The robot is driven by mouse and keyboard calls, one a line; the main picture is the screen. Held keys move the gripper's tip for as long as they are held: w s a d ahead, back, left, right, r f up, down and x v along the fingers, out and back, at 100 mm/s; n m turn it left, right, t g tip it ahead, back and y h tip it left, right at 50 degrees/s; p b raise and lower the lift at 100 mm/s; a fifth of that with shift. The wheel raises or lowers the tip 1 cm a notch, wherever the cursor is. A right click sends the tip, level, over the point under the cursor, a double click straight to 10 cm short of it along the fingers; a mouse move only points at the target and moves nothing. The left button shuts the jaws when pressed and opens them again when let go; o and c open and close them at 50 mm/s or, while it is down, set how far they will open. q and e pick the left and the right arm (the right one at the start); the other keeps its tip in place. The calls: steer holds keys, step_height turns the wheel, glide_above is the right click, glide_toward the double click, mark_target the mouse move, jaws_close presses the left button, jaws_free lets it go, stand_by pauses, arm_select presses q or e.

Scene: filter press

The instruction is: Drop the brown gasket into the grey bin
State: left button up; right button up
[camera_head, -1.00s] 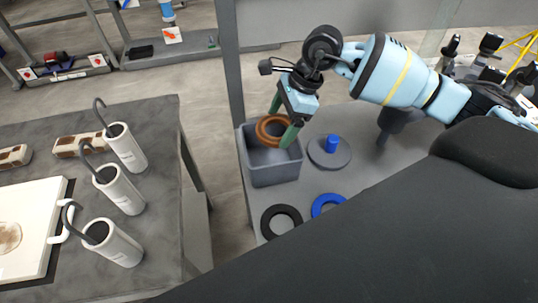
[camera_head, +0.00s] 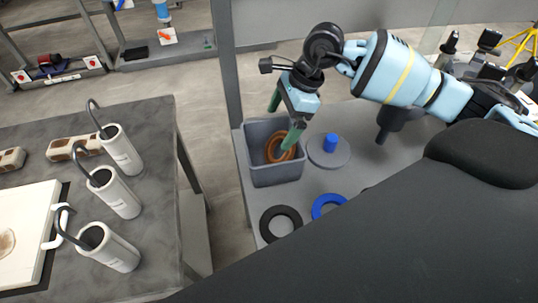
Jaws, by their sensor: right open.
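The brown gasket (camera_head: 279,149) is inside the grey bin (camera_head: 276,175), lying tilted toward the bin's right side. The bin stands on the grey table at the centre of the head view. My right gripper (camera_head: 282,124) is open above the bin, with its green fingers spread. One finger overlaps the right part of the gasket in the picture; I cannot tell whether they touch. My left gripper is not in view.
A grey disc with a blue knob (camera_head: 330,143) sits right of the bin. A black ring (camera_head: 281,221) and a blue ring (camera_head: 328,206) lie in front. A dark table (camera_head: 150,200) at the left holds several white canisters with black hoses. A floor gap separates the tables.

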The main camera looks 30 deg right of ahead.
steer(key=v, duration=0.6)
steer(key=shift+s, duration=0.1)
stand_by(0.6)
